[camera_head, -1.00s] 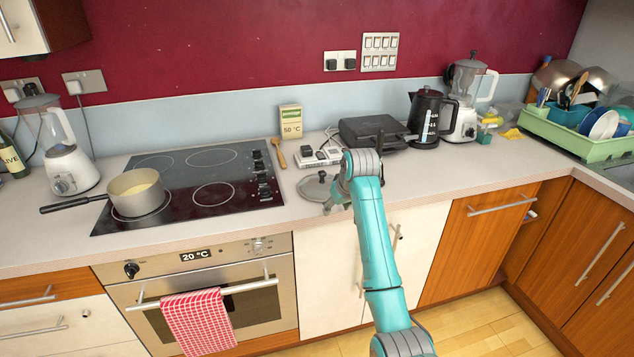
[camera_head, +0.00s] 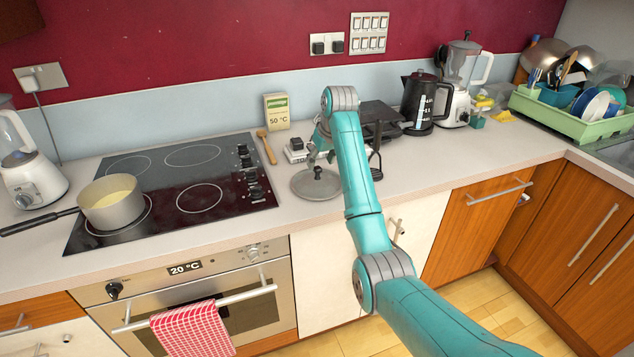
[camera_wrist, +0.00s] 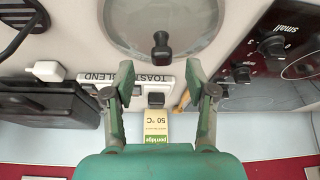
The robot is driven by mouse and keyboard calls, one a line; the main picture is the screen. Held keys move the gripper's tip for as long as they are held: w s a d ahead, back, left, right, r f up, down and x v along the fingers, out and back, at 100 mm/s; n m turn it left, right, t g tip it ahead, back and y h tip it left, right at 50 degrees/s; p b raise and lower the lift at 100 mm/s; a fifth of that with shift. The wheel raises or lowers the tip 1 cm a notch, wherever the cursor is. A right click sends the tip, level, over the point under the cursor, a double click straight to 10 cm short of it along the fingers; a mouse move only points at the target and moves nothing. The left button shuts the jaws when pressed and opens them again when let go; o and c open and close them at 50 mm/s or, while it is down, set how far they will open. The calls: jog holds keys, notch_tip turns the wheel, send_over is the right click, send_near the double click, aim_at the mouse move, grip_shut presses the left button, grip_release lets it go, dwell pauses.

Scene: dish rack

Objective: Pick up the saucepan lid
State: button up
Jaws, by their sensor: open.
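The saucepan lid (camera_head: 316,184) is a round, grey, flat lid with a dark knob, lying on the counter just right of the hob. It also shows in the wrist view (camera_wrist: 130,22), with its black knob (camera_wrist: 161,48) pointing up at the camera. My gripper (camera_wrist: 158,80) is open and empty, its two green fingers apart, with the knob just beyond the gap between the fingertips. In the head view my gripper (camera_head: 320,150) is above and behind the lid, partly hidden by my arm. I see no contact with the lid.
A saucepan (camera_head: 112,203) stands on the hob (camera_head: 228,172). A black appliance (camera_head: 380,113) and kettle (camera_head: 420,105) are to the right.

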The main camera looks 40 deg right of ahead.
aim_at(318, 167)
jog(key=shift+x, duration=2.55)
jog(key=shift+w+a, duration=0.1)
grip_shut()
